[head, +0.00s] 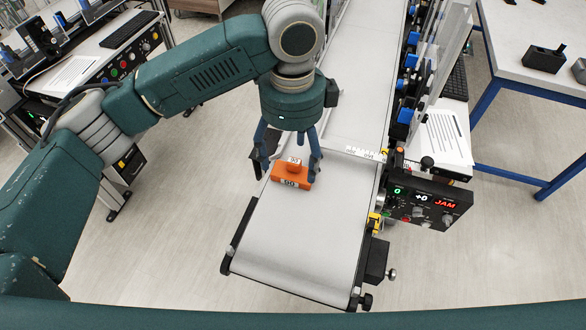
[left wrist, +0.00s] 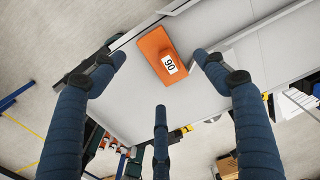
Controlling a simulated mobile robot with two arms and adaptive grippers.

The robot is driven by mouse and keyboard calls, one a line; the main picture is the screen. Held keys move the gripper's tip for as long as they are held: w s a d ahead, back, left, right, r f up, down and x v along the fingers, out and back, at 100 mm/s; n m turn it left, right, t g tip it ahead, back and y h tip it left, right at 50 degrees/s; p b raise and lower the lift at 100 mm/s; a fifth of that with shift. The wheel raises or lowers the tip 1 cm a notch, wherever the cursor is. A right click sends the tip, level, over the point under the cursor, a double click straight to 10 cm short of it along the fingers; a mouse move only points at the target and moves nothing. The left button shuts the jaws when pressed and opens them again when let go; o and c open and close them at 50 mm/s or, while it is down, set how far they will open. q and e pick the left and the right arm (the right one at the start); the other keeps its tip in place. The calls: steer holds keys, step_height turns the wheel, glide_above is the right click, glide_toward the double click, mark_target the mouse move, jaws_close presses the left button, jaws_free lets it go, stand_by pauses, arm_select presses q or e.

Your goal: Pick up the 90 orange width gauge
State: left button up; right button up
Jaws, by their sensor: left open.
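The orange 90 width gauge (head: 284,179) lies on the grey belt near its front end, at the left side. It has a white label reading 90 and a small raised piece on top. My left gripper (head: 287,170) is open just above it, with dark blue fingers spread to either side. In the left wrist view the gauge (left wrist: 152,45) sits tilted beyond the open left gripper (left wrist: 160,60), between two fingers, with a third finger below. No clear contact shows. My right gripper is not in view.
The belt conveyor (head: 300,245) is clear in front of the gauge. A control box (head: 425,203) with a red JAM display stands at its right side. A white table (head: 525,65) with blue legs stands at the right. Another panel desk (head: 105,45) is at the far left.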

mark_target(293, 175)
arm_select(q)
step_height(293, 175, down, 4)
steer(key=shift+s+r+p, duration=0.1)
steer(key=shift+s+p, duration=0.05)
steer(key=shift+p, duration=0.65)
steer(key=shift+f, duration=0.55)
steer(key=shift+d, duration=0.1)
steer(key=c, duration=1.3)
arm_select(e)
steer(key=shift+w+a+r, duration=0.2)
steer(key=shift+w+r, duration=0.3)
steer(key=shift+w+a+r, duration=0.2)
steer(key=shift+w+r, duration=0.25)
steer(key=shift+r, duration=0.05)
